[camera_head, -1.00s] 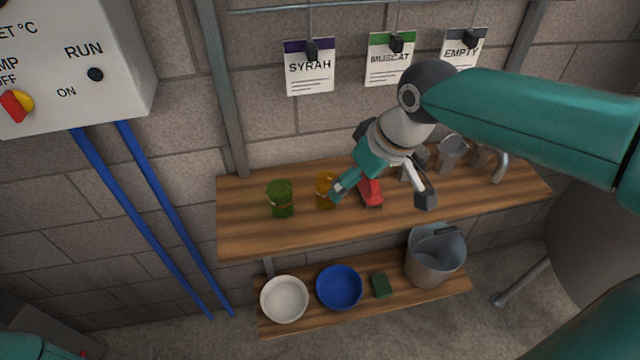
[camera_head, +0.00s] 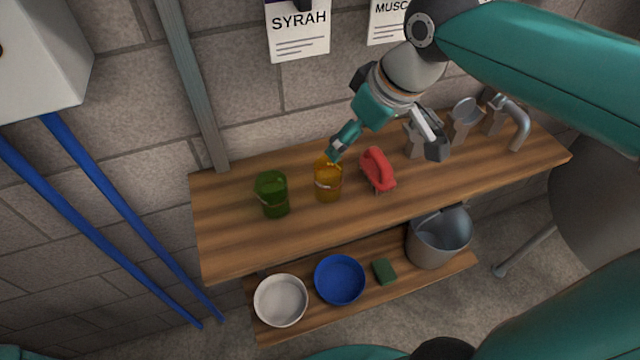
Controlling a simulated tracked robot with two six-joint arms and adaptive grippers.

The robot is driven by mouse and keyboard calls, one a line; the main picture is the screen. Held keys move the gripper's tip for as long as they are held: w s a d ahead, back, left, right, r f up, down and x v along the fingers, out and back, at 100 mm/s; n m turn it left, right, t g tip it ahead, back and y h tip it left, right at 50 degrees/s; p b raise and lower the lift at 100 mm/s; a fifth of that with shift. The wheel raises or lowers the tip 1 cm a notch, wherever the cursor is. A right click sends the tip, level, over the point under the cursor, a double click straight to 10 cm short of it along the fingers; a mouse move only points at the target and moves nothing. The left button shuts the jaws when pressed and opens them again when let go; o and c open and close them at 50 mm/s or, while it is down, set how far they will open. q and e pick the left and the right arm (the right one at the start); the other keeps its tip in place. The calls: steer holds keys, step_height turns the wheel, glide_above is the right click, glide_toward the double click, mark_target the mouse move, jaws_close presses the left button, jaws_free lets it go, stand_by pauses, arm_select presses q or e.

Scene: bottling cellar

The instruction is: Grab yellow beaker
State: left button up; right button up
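The yellow beaker (camera_head: 327,185) stands upright on the upper wooden shelf (camera_head: 232,235), between a green beaker (camera_head: 272,195) and a red object with a handle (camera_head: 377,170). My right gripper (camera_head: 386,153) reaches in from the right with its two fingers spread wide and nothing between them. The tip of its left finger shows at the beaker's far rim; I cannot tell whether it touches. The other finger hangs to the right, past the red object. My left gripper is not in view.
Grey metal fittings (camera_head: 462,115) stand at the shelf's right. The lower shelf holds a white bowl (camera_head: 281,300), a blue bowl (camera_head: 339,279), a green sponge (camera_head: 384,271) and a metal bucket (camera_head: 438,240). A block wall with hanging labels is behind. The upper shelf's front strip is clear.

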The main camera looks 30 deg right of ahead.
mark_target(333, 164)
steer(key=x, duration=1)
steer(key=shift+w+a+f, duration=0.1)
steer(key=shift+a+f, duration=0.05)
steer(key=shift+f, duration=0.15)
steer(key=shift+s+x, duration=0.2)
steer(key=shift+x, duration=2.9)
steer(key=c, duration=1.1)
